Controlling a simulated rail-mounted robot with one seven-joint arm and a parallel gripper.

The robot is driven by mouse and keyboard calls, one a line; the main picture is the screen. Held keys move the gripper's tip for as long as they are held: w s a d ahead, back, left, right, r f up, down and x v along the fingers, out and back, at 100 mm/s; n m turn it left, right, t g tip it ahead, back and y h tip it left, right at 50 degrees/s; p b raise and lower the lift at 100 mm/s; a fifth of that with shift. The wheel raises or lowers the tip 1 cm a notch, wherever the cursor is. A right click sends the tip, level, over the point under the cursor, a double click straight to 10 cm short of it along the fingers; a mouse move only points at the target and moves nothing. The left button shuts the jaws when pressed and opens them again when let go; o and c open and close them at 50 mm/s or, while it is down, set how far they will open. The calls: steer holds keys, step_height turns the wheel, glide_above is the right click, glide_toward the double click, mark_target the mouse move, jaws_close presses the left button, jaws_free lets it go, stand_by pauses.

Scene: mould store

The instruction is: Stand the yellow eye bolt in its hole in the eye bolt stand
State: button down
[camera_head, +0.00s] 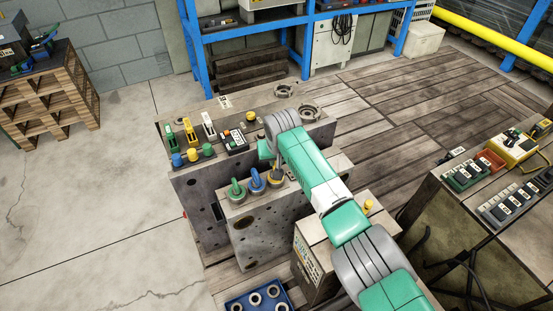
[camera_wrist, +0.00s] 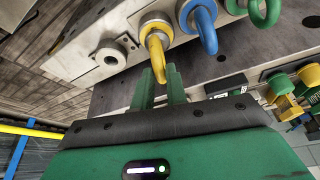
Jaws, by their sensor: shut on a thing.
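The yellow eye bolt (camera_wrist: 155,37) is at the top of the wrist view, its ring reaching down between the fingertips of my gripper (camera_wrist: 161,73). My gripper is shut on this ring. The bolt's base lines up with a pale collar on the eye bolt stand (camera_wrist: 78,64); whether its shank is fully down in the hole cannot be told. In the head view the yellow bolt (camera_head: 275,179) shows on the stand (camera_head: 258,228), partly covered by my arm. The blue eye bolt (camera_head: 257,182) and green eye bolt (camera_head: 237,190) stand beside it.
An empty collar (camera_wrist: 110,55) is next to the yellow bolt. Behind the stand, a larger block (camera_head: 186,190) carries coloured knobs (camera_head: 192,155) and upright tags (camera_head: 190,131). A box with a yellow knob (camera_head: 368,207) stands close on the right. Open floor lies left.

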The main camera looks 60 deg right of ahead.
steer(key=shift+f, duration=0.45)
stand_by(0.4)
steer(key=c, duration=1.3)
jaws_free()
steer(key=p+v, duration=0.4)
steer(key=v, duration=0.3)
steer(key=shift+a+r, duration=0.1)
steer(key=shift+r, duration=0.25)
